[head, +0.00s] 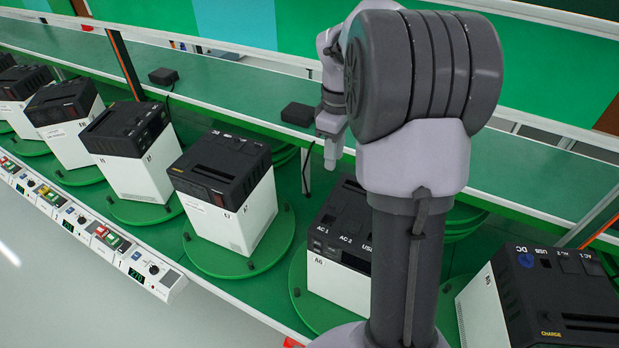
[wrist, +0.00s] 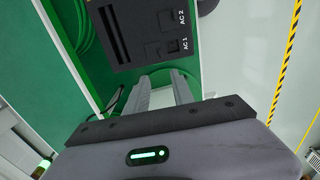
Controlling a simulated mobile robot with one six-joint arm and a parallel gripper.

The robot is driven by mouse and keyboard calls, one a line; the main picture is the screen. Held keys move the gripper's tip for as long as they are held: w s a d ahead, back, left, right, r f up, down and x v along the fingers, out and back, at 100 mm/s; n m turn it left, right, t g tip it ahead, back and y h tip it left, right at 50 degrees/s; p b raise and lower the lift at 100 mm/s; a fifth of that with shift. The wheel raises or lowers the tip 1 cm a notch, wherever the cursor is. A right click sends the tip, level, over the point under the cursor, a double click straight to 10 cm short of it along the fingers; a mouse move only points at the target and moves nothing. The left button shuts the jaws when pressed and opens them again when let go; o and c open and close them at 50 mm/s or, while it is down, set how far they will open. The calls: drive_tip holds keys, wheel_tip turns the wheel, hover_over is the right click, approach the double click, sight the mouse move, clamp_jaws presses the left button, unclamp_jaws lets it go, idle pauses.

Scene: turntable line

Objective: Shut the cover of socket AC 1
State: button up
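The black-topped unit labelled A6 (head: 338,285) stands on a green turntable, partly hidden by my arm. Its top carries the labels AC 1, AC 2 and USB. Socket AC 1 (wrist: 173,47) shows in the wrist view beside its label, just beyond my fingers. A small square recess shows there; how its cover stands is too small to tell. Socket AC 2 (wrist: 167,19) is farther up. My gripper (wrist: 162,82) is open and empty, its two fingers apart and pointing toward the unit. In the head view my gripper (head: 331,158) hangs pointing down, behind the unit.
Similar units stand on turntables to the left, including a closer one (head: 222,190), and a unit with a blue DC socket (head: 555,295) is at the right. Small black boxes (head: 298,114) with cords rest on the green shelf behind. Control panels (head: 125,262) line the front edge.

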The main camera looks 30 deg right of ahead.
hover_over(332, 205)
wheel_tip(332, 205, down, 5)
wheel_tip(332, 205, down, 10)
drive_tip(key=shift+f+b, duration=0.1)
drive_tip(key=shift+b, duration=0.4)
drive_tip(key=shift+w+f, duration=0.15)
drive_tip(key=shift+f, duration=0.35)
clamp_jaws()
idle(0.5)
